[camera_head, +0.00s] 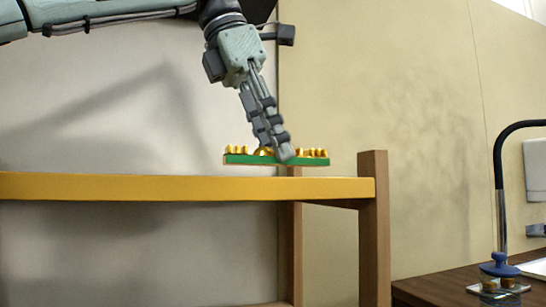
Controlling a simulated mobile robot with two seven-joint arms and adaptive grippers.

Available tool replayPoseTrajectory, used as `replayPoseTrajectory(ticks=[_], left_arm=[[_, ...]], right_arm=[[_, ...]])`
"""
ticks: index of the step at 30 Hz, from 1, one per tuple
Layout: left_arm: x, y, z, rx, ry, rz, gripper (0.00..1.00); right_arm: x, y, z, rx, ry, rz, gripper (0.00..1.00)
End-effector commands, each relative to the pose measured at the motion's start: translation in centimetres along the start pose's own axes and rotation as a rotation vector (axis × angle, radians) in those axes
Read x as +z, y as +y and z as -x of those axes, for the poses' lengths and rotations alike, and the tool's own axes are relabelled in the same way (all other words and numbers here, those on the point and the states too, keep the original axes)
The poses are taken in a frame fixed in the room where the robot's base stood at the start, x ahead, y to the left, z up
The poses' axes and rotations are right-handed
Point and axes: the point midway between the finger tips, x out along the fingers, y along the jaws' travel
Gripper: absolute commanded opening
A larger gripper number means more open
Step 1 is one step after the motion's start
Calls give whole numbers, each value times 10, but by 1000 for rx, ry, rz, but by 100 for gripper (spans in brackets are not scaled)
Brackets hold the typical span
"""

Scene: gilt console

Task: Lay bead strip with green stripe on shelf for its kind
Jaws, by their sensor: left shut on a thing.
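The bead strip with the green stripe (241,159) shows a row of gold beads along its top and a green long side facing me. My left gripper (276,154) comes down from above and is shut on the strip near its middle, hiding some of the beads. The strip is nearly level, just above the front edge of the yellow-edged shelf board (150,187), near its right end. I see the board almost edge-on, so I cannot tell how far back the strip is. No label for a kind is visible. My right gripper is out of view.
A wooden post (373,230) rises slightly above the board at its right end. A lower shelf (255,304) shows at the bottom edge. The board's left part looks clear.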

Motion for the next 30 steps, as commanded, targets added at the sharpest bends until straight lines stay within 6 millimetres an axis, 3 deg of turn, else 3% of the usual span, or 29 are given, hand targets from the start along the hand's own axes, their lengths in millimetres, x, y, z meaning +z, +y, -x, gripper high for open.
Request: replayPoseTrajectory(ticks=[3,16,17,21,30], left_arm=[[-6,0,-12,2,-1,-1,0],[-8,0,-16,0,-1,0,0],[-7,0,-15,1,-1,0,32],[-7,0,-15,1,-1,0,49],[-7,0,-14,1,-1,0,49]], right_arm=[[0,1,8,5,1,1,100],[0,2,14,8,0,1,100],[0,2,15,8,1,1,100],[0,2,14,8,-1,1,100],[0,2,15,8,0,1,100]])
